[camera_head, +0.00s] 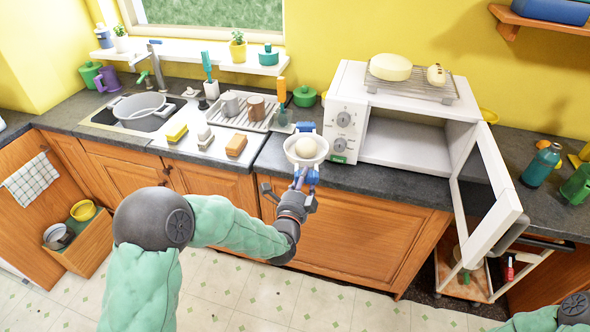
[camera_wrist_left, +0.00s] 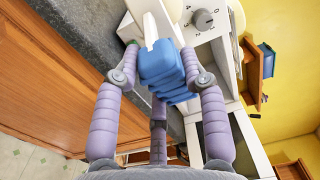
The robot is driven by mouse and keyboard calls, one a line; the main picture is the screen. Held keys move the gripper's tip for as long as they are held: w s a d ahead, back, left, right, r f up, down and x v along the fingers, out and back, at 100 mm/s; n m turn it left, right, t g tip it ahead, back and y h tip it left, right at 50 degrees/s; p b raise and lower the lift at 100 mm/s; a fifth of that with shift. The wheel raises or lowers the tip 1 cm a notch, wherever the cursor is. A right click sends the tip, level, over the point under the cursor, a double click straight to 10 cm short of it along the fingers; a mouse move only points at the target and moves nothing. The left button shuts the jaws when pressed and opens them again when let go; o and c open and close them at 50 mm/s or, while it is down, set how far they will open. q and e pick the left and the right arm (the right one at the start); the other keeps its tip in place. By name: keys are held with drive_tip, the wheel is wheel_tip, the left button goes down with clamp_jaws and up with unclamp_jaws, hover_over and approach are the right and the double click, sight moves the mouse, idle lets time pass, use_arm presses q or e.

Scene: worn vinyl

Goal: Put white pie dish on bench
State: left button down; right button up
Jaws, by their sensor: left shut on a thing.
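A small white dish (camera_head: 290,153), seemingly the white pie dish, has a pale rounded thing (camera_head: 306,147) in it. My left gripper (camera_head: 304,176) is shut on the dish's near edge and holds it by the front of the counter, left of the microwave. In the left wrist view the blue fingertips (camera_wrist_left: 165,68) are together on a thin white edge (camera_wrist_left: 150,30). The bench appears to be the dark grey counter (camera_head: 375,181); I cannot tell whether the dish touches it. My right gripper is out of view.
The white microwave (camera_head: 348,93) stands open, its door (camera_head: 490,195) swung out over the front edge. A drying rack (camera_head: 232,122) with mugs, sponges (camera_head: 236,146) and a sink (camera_head: 142,108) are to the left. A teal bottle (camera_head: 541,165) stands at right. Counter in front of the microwave is clear.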

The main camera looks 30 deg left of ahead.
use_arm(q)
drive_tip(key=w+a+f+b, duration=0.5)
drive_tip(key=w+a+f, duration=0.3)
drive_tip(key=f, duration=0.4)
drive_tip(key=shift+w+a, duration=0.15)
drive_tip(key=shift+a, duration=0.3)
drive_tip(key=shift+f+b, duration=0.1)
drive_tip(key=shift+b, duration=0.2)
drive_tip(key=shift+f, duration=0.1)
drive_tip(key=c, duration=0.8)
unclamp_jaws()
drive_tip(key=shift+f, duration=0.1)
drive_tip(key=shift+o, duration=0.5)
